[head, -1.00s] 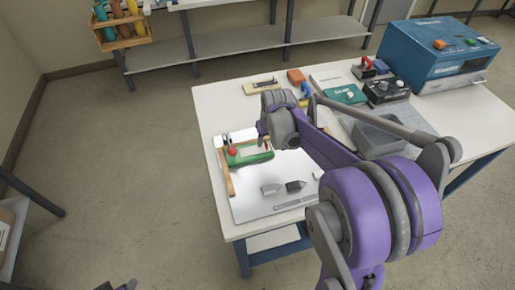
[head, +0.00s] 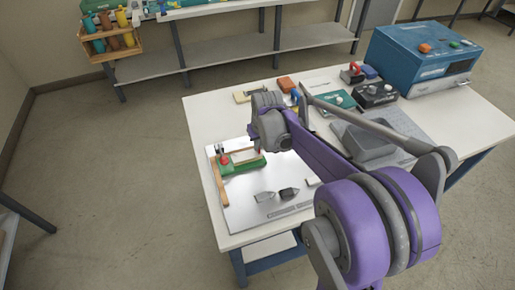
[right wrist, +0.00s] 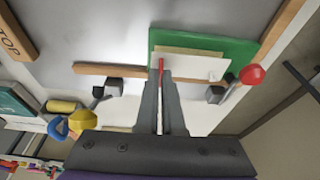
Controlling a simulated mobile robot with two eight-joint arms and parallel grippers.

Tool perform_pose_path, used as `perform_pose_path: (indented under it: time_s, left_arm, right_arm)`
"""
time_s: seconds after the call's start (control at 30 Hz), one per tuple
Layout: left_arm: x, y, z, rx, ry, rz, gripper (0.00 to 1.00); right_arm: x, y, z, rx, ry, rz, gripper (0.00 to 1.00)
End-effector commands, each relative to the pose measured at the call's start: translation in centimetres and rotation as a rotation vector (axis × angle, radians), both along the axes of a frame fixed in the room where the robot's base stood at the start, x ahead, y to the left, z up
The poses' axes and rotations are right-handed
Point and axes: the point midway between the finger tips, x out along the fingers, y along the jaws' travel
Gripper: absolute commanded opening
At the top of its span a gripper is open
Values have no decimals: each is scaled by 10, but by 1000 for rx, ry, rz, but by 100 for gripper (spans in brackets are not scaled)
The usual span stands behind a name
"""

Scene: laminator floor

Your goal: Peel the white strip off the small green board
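The small green board (head: 236,168) lies at the left of the silver mat (head: 232,200), by a wooden rail (head: 219,182). In the right wrist view the green board (right wrist: 230,46) carries a beige panel (right wrist: 185,50). The white strip (right wrist: 195,67) lies along its near side and seems to stand out past the board's edge. A thin red tab (right wrist: 161,65) shows at the strip's left end. My right gripper (right wrist: 161,74) has its fingers almost together, with the red tab between the fingertips. In the head view my right wrist partly hides the board's right end. My left gripper is not in view.
A clamp with a red knob (right wrist: 252,75) is close to the board's right end. A grey tray (head: 367,143) and a blue machine (head: 420,58) stand to the right. The mat's front is mostly clear.

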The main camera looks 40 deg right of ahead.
Motion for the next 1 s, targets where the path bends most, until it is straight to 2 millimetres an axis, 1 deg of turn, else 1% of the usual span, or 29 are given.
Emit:
perform_pose_path:
  time_s: [0.03, 0.2, 0.4, 0.6, 1.0]
  left_arm:
    - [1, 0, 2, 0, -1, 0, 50]
    - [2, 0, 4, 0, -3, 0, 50]
    - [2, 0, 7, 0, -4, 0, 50]
    - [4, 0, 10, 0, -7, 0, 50]
    - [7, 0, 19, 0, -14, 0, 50]
  right_arm:
    - [0, 0, 9, 0, 0, 0, 0]
    - [0, 0, 40, 0, 0, -1, 0]
    - [0, 0, 70, 0, 0, -1, 0]
    - [0, 0, 85, 0, 0, -1, 0]
    - [0, 0, 97, 0, -1, -1, 0]
